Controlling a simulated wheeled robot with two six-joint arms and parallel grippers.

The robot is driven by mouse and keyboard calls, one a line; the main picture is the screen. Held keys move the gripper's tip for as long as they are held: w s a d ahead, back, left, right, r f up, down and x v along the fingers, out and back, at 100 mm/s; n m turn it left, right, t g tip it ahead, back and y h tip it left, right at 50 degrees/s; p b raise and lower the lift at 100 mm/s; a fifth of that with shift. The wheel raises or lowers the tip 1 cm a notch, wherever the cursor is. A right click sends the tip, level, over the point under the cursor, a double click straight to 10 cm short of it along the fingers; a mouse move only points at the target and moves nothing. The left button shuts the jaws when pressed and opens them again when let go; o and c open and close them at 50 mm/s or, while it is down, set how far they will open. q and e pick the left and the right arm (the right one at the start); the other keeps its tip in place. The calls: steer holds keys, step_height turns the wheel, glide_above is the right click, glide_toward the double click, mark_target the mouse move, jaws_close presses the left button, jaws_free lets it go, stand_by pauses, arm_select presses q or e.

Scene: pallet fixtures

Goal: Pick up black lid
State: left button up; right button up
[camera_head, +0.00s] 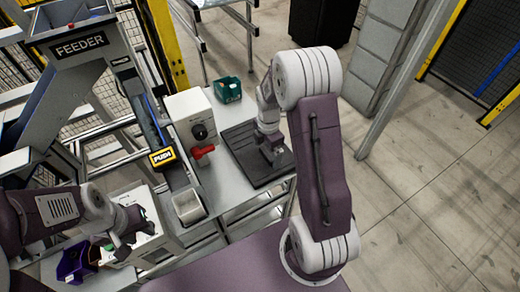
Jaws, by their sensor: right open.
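A dark, flat tray-like fixture (240,140) lies on the grey table. My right gripper (275,158) is open and points down over the right part of this fixture. Small dark shapes lie under and beside its fingers; I cannot tell whether one is the black lid, because the gripper and wrist cover that spot. My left gripper (122,240) is at the lower left, above a white panel with small coloured buttons. Its fingers are too small and dark to tell whether they are open.
A white box with a black knob and red handle (203,152) stands left of the fixture. A green bin (228,90) sits behind it. A purple bin (76,262) is lower left.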

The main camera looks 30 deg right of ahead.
steer(key=shift+w+a+f, duration=0.1)
steer(key=shift+w+f, duration=0.05)
steer(key=shift+f, duration=0.1)
steer(key=shift+c, duration=0.6)
steer(key=c, duration=2)
steer(key=shift+w, duration=0.1)
jaws_close()
steer(key=shift+r, duration=0.15)
